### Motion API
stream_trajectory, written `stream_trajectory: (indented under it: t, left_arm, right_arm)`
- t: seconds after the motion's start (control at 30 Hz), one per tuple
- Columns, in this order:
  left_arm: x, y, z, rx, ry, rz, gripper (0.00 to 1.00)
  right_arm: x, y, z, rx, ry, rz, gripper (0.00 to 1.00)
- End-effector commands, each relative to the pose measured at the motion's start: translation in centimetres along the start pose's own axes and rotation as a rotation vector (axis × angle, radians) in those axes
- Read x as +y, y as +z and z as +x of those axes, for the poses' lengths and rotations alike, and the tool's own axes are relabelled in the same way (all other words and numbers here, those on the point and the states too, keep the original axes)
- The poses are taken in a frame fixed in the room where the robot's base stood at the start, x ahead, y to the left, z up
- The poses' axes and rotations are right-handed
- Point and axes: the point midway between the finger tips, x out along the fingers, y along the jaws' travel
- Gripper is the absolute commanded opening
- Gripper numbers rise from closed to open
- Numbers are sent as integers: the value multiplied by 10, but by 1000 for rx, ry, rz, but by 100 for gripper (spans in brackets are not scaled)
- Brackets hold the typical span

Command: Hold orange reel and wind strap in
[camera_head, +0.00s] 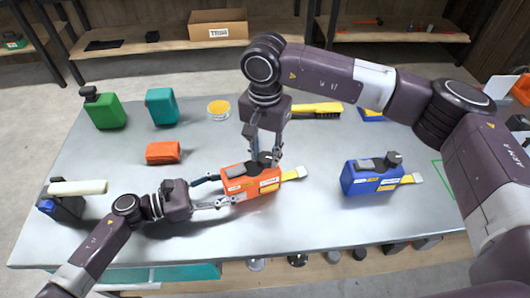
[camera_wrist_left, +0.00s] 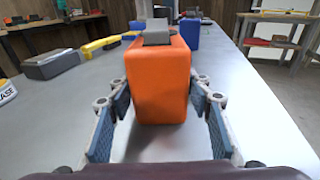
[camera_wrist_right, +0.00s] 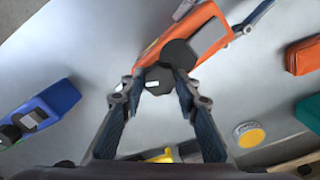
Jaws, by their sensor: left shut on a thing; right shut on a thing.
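The orange reel (camera_head: 236,186) stands on the grey table near its front middle. A short pale-yellow strap (camera_head: 294,173) sticks out of its right end. My left gripper (camera_head: 226,191) comes from the left and is shut on the reel's body; in the left wrist view its fingers lie along both sides of the orange housing (camera_wrist_left: 160,85). My right gripper (camera_head: 264,160) reaches down from above and is shut on the dark winding knob (camera_wrist_right: 180,54) on top of the reel. The fingers partly hide the knob.
A blue reel (camera_head: 370,182) with its own strap stands to the right. Behind are a green can (camera_head: 107,112), a teal can (camera_head: 162,107), a yellow-topped tin (camera_head: 218,109), a yellow brush (camera_head: 315,110) and an orange block (camera_head: 163,153). Bare table lies between the reels.

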Motion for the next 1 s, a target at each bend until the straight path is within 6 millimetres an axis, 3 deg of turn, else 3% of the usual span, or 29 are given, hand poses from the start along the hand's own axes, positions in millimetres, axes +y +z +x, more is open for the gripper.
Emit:
stream_trajectory:
  t: [1.0]
  left_arm:
    - [0,-3,-1,5,1,-3,23]
  right_arm:
    - [1,-2,-1,5,1,969,5]
